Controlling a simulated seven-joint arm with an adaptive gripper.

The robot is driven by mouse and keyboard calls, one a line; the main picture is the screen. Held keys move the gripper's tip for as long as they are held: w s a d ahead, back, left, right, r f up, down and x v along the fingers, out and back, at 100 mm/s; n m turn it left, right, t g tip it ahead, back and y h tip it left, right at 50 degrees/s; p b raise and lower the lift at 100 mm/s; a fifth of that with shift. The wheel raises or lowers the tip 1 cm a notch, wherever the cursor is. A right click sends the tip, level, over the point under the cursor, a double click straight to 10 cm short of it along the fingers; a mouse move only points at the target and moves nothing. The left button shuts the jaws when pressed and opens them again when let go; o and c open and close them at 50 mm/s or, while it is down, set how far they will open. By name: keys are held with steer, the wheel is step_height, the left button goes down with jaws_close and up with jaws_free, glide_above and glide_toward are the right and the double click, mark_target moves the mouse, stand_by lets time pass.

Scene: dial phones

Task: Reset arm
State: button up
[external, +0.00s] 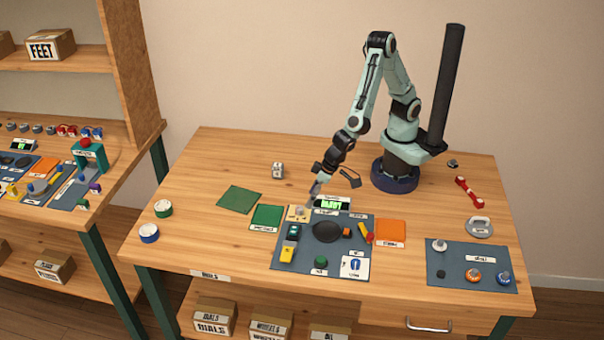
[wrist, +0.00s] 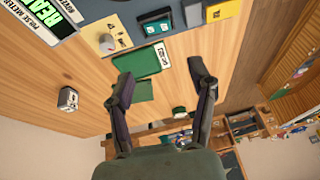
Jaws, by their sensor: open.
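My arm stands on a dark blue base at the back of the wooden table (external: 210,165). My gripper (external: 317,188) hangs above the table behind the blue-grey board (external: 308,262). In the wrist view, my gripper (wrist: 160,76) has its two dark fingers spread apart with nothing between them. A lit green display (external: 331,204) and a small pale knob (external: 299,213) are at the board's back edge, just in front of the gripper. The display (wrist: 48,14) and knob (wrist: 106,43) also show in the wrist view.
A small pale cube (external: 278,170) stands left of the gripper. Two green pads (external: 239,199) (external: 267,217) lie at front left, an orange pad (external: 390,232) to the right. A second board (external: 455,280) holds several knobs. A tall dark post (external: 449,80) rises beside my arm.

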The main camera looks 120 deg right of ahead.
steer(key=s+d+r+t, duration=0.1)
steer(key=s+d+r, duration=0.15)
steer(key=r, duration=0.45)
steer(key=s+d+r+t, duration=0.2)
steer(key=d+r, duration=0.1)
steer(key=r, duration=0.5)
steer(key=s+a+f+n+g+y, duration=0.1)
steer(key=s+n, duration=0.4)
steer(key=s, duration=0.6)
steer(key=s+a+f+n+g+y, duration=0.1)
steer(key=s+n+g, duration=0.4)
steer(key=s, duration=0.6)
steer(key=shift+s+a+f+g+y, duration=0.15)
steer(key=shift+f+g+y, duration=0.35)
steer(key=shift+f+y, duration=0.3)
steer(key=shift+n, duration=0.3)
